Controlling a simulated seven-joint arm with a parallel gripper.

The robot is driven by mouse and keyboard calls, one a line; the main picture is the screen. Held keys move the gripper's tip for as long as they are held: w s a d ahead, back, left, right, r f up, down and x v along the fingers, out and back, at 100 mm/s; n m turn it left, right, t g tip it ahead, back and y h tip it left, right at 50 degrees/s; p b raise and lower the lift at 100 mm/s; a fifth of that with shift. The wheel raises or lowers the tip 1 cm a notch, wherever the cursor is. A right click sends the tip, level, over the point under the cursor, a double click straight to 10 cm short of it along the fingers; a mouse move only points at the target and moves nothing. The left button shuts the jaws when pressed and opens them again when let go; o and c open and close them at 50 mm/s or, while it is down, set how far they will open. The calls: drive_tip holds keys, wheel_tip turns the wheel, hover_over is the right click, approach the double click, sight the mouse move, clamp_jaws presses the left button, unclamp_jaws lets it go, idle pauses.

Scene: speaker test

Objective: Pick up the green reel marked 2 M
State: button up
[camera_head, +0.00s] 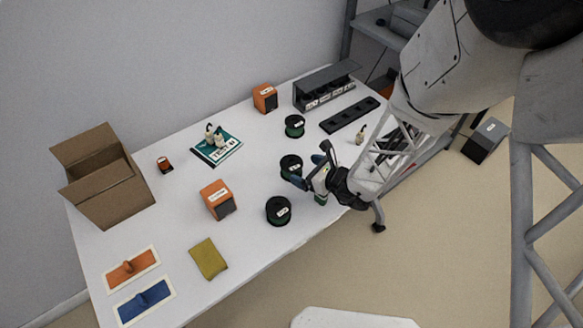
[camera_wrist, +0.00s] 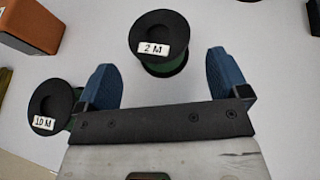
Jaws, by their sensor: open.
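The green reel marked 2 M (camera_wrist: 158,40) stands on the table with a black top flange and a white label; green shows below the flange. In the head view it is the middle reel (camera_head: 290,164), partly beside my gripper's fingers. My gripper (camera_head: 309,167) is open, with blue fingertips apart and nothing between them. In the wrist view the reel lies ahead of the gap between my fingertips (camera_wrist: 165,78), not between them. A similar reel marked 10 M (camera_wrist: 48,107) is left of my left finger; in the head view it is the front reel (camera_head: 278,210).
A third reel (camera_head: 294,126) stands farther back. An orange box (camera_head: 218,199) is left of the reels, another (camera_head: 265,98) is at the back near a dark rack (camera_head: 327,85). A cardboard box (camera_head: 105,180) stands far left. A small green item (camera_head: 320,199) is near my gripper.

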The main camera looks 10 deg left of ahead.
sight(298, 167)
drive_tip(key=shift+a, duration=0.1)
drive_tip(key=shift+x, duration=2.75)
drive_tip(key=c, duration=0.8)
drive_tip(key=shift+c, duration=0.2)
drive_tip(key=shift+r, duration=0.1)
drive_tip(key=shift+r, duration=4.9)
